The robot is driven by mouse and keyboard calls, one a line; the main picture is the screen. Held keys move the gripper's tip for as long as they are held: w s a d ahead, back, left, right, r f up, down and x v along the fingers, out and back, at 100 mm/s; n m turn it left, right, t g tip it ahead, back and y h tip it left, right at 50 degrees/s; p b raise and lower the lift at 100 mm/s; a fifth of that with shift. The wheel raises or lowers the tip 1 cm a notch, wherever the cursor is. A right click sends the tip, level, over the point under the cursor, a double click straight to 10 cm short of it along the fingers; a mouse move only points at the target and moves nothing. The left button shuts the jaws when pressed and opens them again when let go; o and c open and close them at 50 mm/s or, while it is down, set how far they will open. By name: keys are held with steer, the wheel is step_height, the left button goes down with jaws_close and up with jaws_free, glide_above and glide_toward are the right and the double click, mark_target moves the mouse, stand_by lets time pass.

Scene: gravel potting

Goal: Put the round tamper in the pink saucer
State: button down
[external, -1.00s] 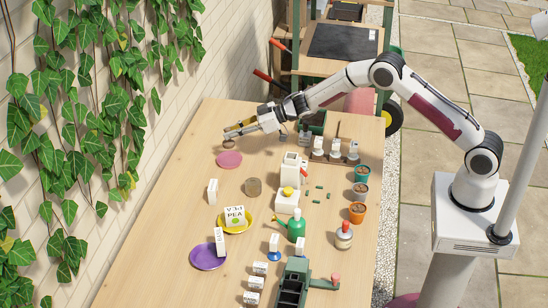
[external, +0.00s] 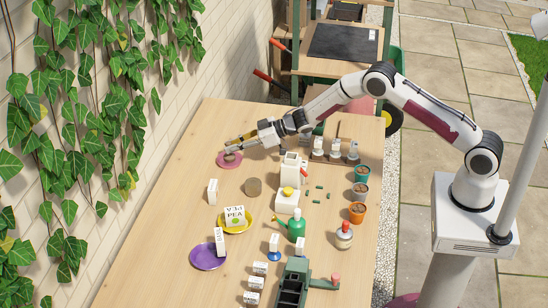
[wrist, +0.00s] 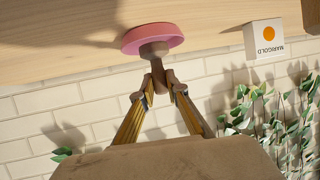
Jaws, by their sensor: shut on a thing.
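The pink saucer (external: 222,164) lies at the far left of the table, and it also shows in the wrist view (wrist: 170,41). The round tamper (wrist: 152,50) is brown with a wide round head and a narrow handle. My gripper (wrist: 158,82) is shut on its handle. In the external view my gripper (external: 229,146) is just above the saucer. The tamper (external: 231,156) appears upright over the middle of the saucer, its head at or very close to the surface. I cannot tell if they touch.
A white marigold packet (wrist: 268,40) stands near the saucer in the wrist view. The yellow (external: 247,226) and purple (external: 207,262) saucers lie farther off. The ivy wall runs along the left.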

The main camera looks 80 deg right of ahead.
steer(key=shift+f, duration=0.4)
steer(key=shift+f, duration=0.15)
steer(key=c, duration=2)
jaws_free()
steer(key=shift+v, duration=3.8)
